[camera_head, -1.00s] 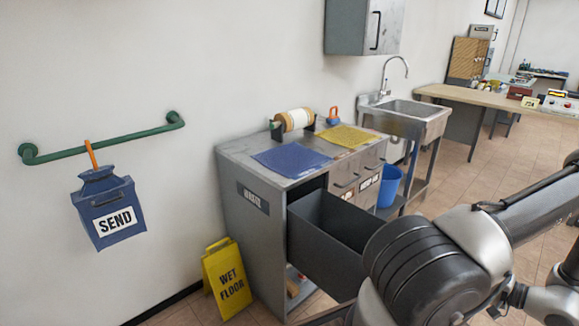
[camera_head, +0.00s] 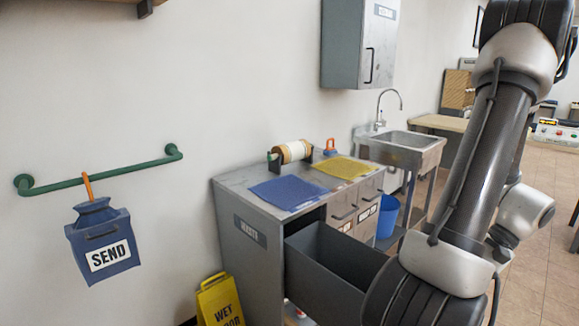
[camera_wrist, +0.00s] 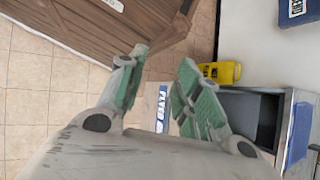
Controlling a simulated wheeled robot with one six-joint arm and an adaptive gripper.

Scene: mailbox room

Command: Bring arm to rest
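My arm shows at the right of the head view, with a link standing steeply upright in front of the sink area. My gripper is outside the head view. It shows in the wrist view (camera_wrist: 164,64), with its two green-padded fingers apart and nothing clearly held between them. A white and blue item lettered FLYER (camera_wrist: 162,108) shows in the gap; its distance is hard to tell.
A grey cabinet (camera_head: 228,262) has its drawer (camera_head: 312,275) pulled open, close to my arm. A yellow wet floor sign (camera_head: 220,302) stands beside it. A blue SEND box (camera_head: 103,240) hangs on a green rail (camera_head: 120,172). A wall cabinet (camera_head: 345,45) hangs above.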

